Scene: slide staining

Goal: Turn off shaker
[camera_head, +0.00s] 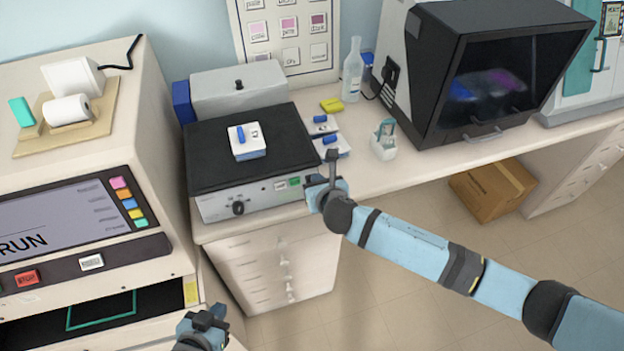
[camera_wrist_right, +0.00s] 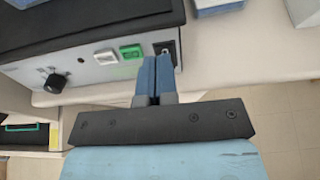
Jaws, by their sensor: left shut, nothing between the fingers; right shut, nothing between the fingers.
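The shaker (camera_head: 250,150) is a grey box with a black top platform, standing on the bench left of centre. Its front panel has a black knob (camera_head: 238,208), a white button (camera_wrist_right: 105,56) and a green button (camera_wrist_right: 131,51). A small black switch (camera_wrist_right: 167,47) is at the panel's right end. My right gripper (camera_head: 315,180) is shut and empty at that end. In the right wrist view its blue fingertips (camera_wrist_right: 157,62) overlap the switch's lower edge; I cannot tell whether they touch. My left gripper (camera_head: 207,320) is shut and empty, low in front of the left machine.
A white and blue block (camera_head: 246,142) sits on the platform. Two similar blocks (camera_head: 322,125) are just right of the shaker. A machine with a RUN screen (camera_head: 65,225) stands at left, and a dark-windowed cabinet (camera_head: 490,85) at right.

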